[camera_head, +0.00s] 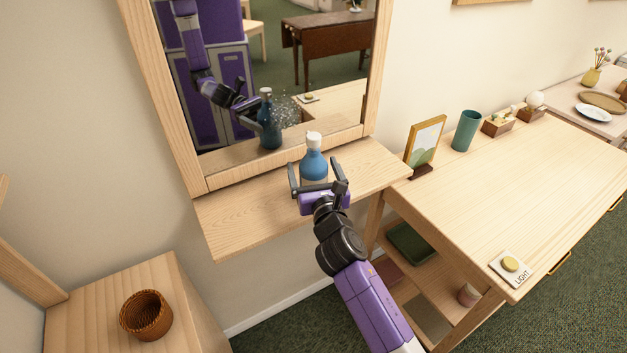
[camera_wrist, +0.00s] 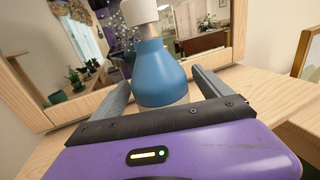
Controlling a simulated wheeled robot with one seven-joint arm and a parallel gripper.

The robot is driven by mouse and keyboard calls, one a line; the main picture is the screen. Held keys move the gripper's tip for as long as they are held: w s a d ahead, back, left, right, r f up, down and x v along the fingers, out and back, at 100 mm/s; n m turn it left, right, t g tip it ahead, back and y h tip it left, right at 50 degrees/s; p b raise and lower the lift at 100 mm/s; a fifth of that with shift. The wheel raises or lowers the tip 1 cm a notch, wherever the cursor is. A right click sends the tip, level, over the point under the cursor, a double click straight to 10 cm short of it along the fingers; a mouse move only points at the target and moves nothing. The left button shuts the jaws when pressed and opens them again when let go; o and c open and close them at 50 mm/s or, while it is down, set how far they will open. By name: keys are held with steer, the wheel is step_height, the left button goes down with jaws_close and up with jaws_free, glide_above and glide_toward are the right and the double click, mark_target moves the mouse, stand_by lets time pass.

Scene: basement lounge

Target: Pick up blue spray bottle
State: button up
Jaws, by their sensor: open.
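The blue spray bottle (camera_head: 314,162) has a white top and stands upright on a light wooden shelf (camera_head: 240,222) below a mirror. My gripper (camera_head: 318,185) is at the near side of the bottle, with a finger to its left and a finger to its right. In the wrist view the bottle (camera_wrist: 158,75) is between the two open fingers, around the level of their tips. I cannot tell whether either finger touches it. The bottle's lower part is hidden behind my gripper in the head view.
The mirror (camera_head: 270,70) stands close behind the bottle and reflects it and my arm. A picture frame (camera_head: 425,143) and a teal cup (camera_head: 466,130) stand on the desk (camera_head: 520,170) to the right. A wicker basket (camera_head: 146,315) sits at lower left. The shelf's left part is clear.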

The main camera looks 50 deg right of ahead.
jaws_close()
steer(key=shift+r, duration=0.1)
stand_by(0.4)
steer(key=shift+r, duration=0.1)
